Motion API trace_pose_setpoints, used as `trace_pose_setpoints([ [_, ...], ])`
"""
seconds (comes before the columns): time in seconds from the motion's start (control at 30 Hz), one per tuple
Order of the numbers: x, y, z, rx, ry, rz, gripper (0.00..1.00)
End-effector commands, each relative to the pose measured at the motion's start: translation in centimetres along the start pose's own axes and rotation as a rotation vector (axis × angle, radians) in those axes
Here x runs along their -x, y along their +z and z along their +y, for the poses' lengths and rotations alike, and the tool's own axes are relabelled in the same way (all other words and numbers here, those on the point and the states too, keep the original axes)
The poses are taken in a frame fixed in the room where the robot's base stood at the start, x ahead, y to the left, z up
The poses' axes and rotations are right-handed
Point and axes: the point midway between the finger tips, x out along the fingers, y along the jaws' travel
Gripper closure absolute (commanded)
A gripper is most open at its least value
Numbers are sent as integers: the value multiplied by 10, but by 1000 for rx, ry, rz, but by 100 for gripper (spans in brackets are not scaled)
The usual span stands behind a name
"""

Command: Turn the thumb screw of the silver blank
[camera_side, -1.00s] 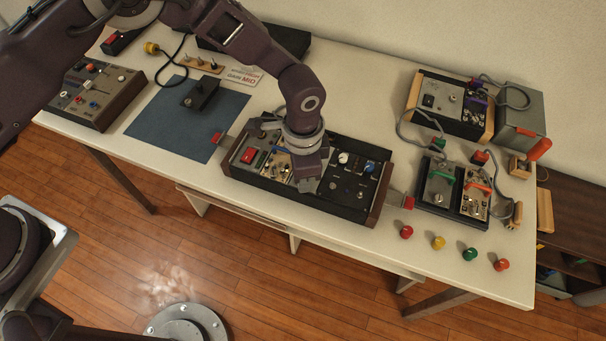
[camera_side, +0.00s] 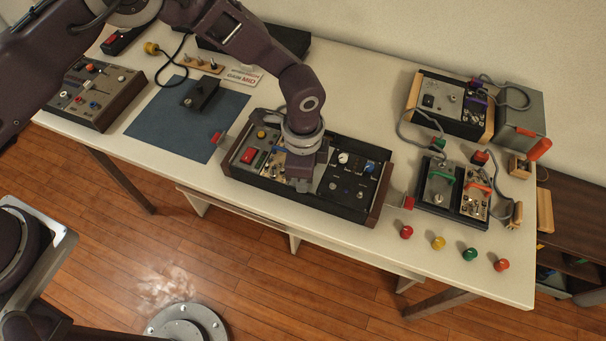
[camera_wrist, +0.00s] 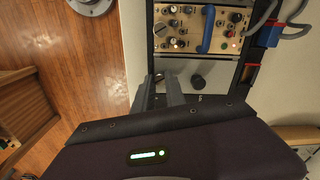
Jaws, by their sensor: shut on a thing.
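The silver blank (camera_wrist: 215,69) is a plain grey plate in the case (camera_side: 352,214), below a gold panel in the wrist view. A dark round knob (camera_wrist: 198,81) stands on it, right of my fingers. My gripper (camera_wrist: 160,77) is over the left end of the blank with its two fingers close together, shut on the thumb screw there. The fingers hide most of that screw. In the side view my gripper (camera_side: 302,184) is low over the middle of the case and covers the blank.
The gold panel (camera_wrist: 186,43) has a blue handle (camera_wrist: 208,30) and several knobs close by. A blue connector (camera_wrist: 269,34) with grey cables is at the right. Several coloured knobs, one red (camera_side: 406,232), stand along the table front. A blue mat (camera_side: 150,125) lies left.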

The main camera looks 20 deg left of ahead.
Motion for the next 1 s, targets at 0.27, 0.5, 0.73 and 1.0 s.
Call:
trace_pose_setpoints([
  [0.27, 0, 0, 0, 1, 1, 0, 61],
  [0.5, 1, 0, 0, 1, 0, 0, 61],
  [0.73, 42, -1, 0, 1, -2, 2, 61],
  [1.0, 71, 0, 0, 1, 0, 1, 61],
])
